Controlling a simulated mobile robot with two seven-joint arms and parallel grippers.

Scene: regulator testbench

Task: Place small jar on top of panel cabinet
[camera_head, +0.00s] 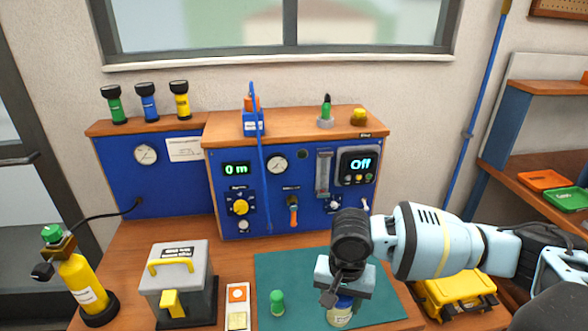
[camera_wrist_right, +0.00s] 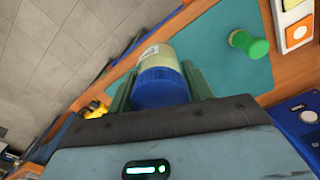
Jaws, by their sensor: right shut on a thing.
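The small jar (camera_head: 341,312) has a blue lid and a pale yellow body with a white label. My right gripper (camera_head: 338,296) is shut on it from above, over the teal mat (camera_head: 283,266). In the right wrist view, the jar (camera_wrist_right: 160,75) sits between the two fingers of the right gripper (camera_wrist_right: 160,88). I cannot tell whether the jar touches the mat. The panel cabinet (camera_head: 290,190) is blue with a wooden top and stands behind the mat. My left gripper is out of view.
Bare wood lies between the first two. A green peg (camera_head: 277,302) stands on the mat. A yellow case (camera_head: 455,298) is at right.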

